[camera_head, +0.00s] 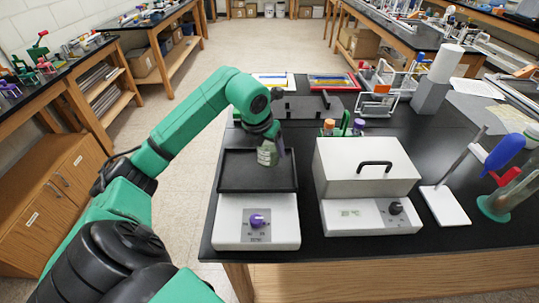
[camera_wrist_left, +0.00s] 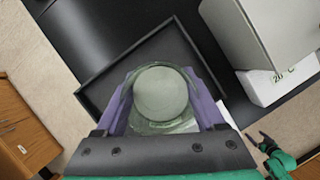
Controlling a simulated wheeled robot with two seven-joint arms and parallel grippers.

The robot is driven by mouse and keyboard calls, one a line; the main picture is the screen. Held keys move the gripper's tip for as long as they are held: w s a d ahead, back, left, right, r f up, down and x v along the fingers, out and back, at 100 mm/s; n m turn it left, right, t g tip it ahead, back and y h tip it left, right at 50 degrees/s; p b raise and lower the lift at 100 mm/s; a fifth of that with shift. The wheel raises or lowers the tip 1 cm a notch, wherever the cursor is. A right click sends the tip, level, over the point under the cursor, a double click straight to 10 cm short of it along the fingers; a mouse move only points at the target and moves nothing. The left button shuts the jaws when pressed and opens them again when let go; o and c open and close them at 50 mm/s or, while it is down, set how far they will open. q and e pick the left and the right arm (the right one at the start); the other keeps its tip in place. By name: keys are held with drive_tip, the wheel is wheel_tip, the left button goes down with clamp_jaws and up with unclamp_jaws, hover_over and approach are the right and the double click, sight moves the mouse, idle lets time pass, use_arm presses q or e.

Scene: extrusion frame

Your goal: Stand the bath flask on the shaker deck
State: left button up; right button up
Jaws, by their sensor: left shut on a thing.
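My left gripper (camera_head: 268,142) is shut on the bath flask (camera_head: 267,155), a greenish clear vessel with a pale label. In the left wrist view, the round mouth of the flask (camera_wrist_left: 161,93) is between the purple fingers of the gripper. The shaker deck (camera_head: 257,182) is a black rimmed tray on a white base with a purple knob. The flask appears upright over the deck's right back part. Its bottom is hard to see, so I cannot tell whether it touches. A green and black part at the wrist view's lower right may be my right gripper (camera_wrist_left: 268,148).
A white lidded bath (camera_head: 365,165) with a black handle stands close right of the shaker. A stand with a white base (camera_head: 445,205) is farther right.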

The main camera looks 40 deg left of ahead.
sight(269, 156)
use_arm(q)
wheel_tip(269, 156, down, 4)
drive_tip(key=shift+s+r+p, duration=0.1)
drive_tip(key=shift+r+p, duration=0.15)
drive_tip(key=shift+p, duration=0.1)
drive_tip(key=shift+f, duration=0.1)
drive_tip(key=shift+f, duration=0.1)
drive_tip(key=o, duration=1.4)
drive_tip(key=shift+r, duration=0.25)
drive_tip(key=shift+s+r+b, duration=0.1)
drive_tip(key=shift+r+b, duration=0.2)
drive_tip(key=shift+r, duration=0.05)
drive_tip(key=b+v, duration=0.1)
drive_tip(key=v, duration=1)
drive_tip(key=shift+b, duration=0.3)
